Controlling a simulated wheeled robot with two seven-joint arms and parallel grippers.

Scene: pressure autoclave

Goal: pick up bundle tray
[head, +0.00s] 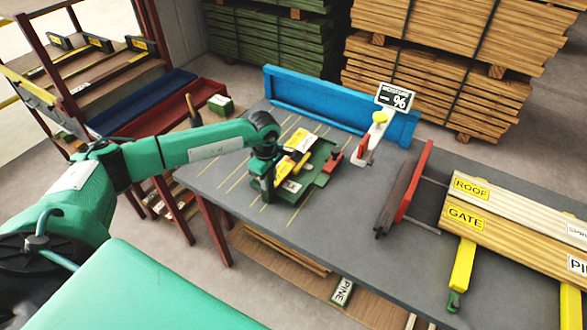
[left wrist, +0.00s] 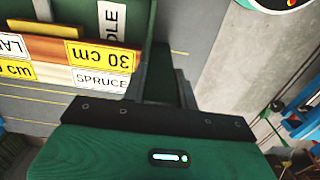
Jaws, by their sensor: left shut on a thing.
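The bundle tray (head: 326,163) is a flat green tray on the grey table, holding several small wood pieces with yellow and white labels. A red piece shows at its right end. My left gripper (head: 264,186) reaches down at the tray's left end and is shut on it. In the left wrist view the tray's green wall (left wrist: 158,68) runs up from the gripper, beside labelled pieces reading "30 cm" and "SPRUCE". The exact grip is partly hidden by the gripper body. My right gripper is not in view.
The grey table (head: 340,225) has yellow lines under the tray. A blue fence (head: 335,106) and a moisture sign (head: 396,97) stand behind. Shelves (head: 75,90) stand left.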

